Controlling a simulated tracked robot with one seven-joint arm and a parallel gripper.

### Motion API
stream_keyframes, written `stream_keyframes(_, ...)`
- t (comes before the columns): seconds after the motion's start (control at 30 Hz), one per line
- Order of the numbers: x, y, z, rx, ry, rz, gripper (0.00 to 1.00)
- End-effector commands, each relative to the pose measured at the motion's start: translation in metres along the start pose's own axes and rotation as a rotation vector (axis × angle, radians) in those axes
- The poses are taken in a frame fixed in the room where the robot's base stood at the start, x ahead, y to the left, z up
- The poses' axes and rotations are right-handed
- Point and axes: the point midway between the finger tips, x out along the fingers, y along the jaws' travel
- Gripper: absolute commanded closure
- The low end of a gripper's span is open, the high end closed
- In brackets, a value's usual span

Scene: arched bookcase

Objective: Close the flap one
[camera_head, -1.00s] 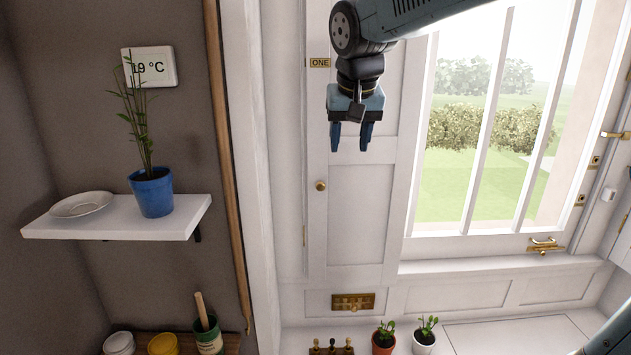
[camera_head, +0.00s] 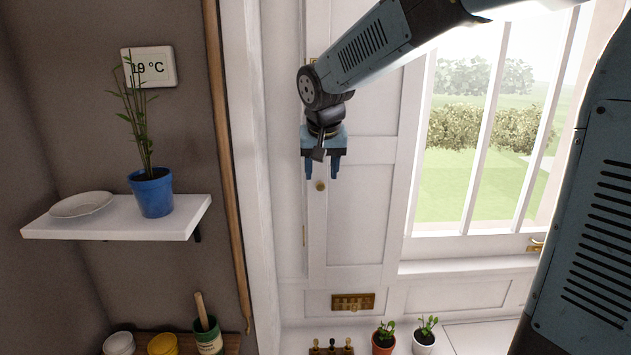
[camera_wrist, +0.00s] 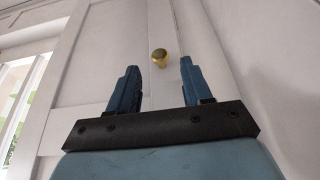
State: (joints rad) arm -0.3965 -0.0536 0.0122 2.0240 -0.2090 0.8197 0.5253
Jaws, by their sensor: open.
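Flap one (camera_head: 357,215) is a tall white panelled shutter flap left of the window. Its ONE label, at the upper left, is mostly covered by my arm. A small brass knob (camera_head: 320,186) sits on its left side. I cannot tell how far the flap stands open. My gripper (camera_head: 322,173) is open and empty, pointing down, with its fingertips just above the knob in the head view. In the wrist view, the knob (camera_wrist: 159,57) shows between the two blue fingers (camera_wrist: 159,68), with no visible contact.
The barred window (camera_head: 480,140) is right of the flap. A brass plate (camera_head: 353,301) and two potted plants (camera_head: 384,337) are below. A white shelf (camera_head: 120,226) with a blue pot (camera_head: 152,192) and dish is at left. My arm covers much of the right side.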

Motion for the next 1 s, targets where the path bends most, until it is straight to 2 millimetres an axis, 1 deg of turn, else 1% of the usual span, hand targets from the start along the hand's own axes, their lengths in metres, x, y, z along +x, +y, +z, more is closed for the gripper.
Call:
stream_keyframes(0.03, 0.009, 0.0, 0.001, -0.001, -0.002, 0.001, 0.51)
stream_keyframes(0.1, 0.018, 0.0, 0.001, -0.001, -0.002, 0.001, 0.51)
stream_keyframes(0.3, 0.035, 0.0, 0.0, -0.001, 0.0, 0.0, 0.51)
stream_keyframes(0.43, 0.038, 0.0, 0.0, -0.001, 0.0, 0.0, 0.51)
stream_keyframes(0.67, 0.038, -0.001, 0.0, -0.001, 0.0, 0.0, 0.51)
stream_keyframes(1.0, 0.038, -0.001, 0.0, -0.001, 0.001, -0.001, 0.82)
